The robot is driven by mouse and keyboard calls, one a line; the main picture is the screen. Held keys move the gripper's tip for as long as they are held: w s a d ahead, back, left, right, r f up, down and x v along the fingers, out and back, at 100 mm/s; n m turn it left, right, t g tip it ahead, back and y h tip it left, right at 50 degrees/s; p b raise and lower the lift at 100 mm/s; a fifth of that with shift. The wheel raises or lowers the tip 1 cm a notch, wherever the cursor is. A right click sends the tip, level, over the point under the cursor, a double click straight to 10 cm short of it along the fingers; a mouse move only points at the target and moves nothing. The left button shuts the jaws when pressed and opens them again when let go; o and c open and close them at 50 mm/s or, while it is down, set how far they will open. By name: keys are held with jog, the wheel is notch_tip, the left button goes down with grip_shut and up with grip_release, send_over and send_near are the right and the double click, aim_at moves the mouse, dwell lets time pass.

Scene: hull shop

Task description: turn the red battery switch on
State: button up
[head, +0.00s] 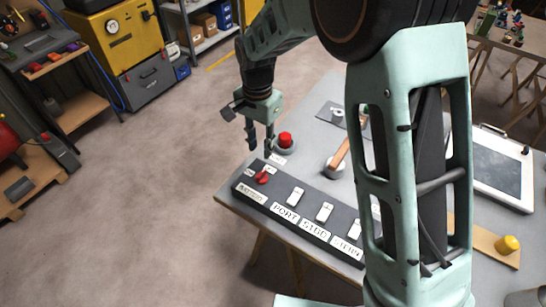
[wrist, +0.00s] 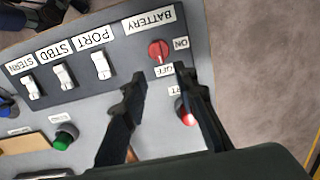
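The red battery switch (head: 262,177) is a small rotary knob at the left end of a dark panel (head: 313,228). In the wrist view the red knob (wrist: 158,51) sits below the BATTERY label (wrist: 149,20), with an ON label (wrist: 181,43) to its right and an OFF label (wrist: 163,71) below it. I cannot tell for sure which label the knob points to. My gripper (head: 260,149) is open and empty, pointing down above the table near the knob. In the wrist view its fingertips (wrist: 159,75) are apart, just below the knob, and do not visibly touch it.
White PORT, STBD and STERN rockers (head: 325,212) line the same panel. A red push button (head: 285,140) stands close behind the gripper; one finger partly covers it in the wrist view. Floor is clear leftward.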

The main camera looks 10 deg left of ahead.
aim_at(261, 173)
notch_tip(261, 173, down, 11)
jog(key=shift+s+f+p, duration=0.1)
jog(key=shift+s+p, duration=0.05)
jog(key=shift+p, duration=0.55)
jog(key=shift+c, duration=0.7)
grip_shut()
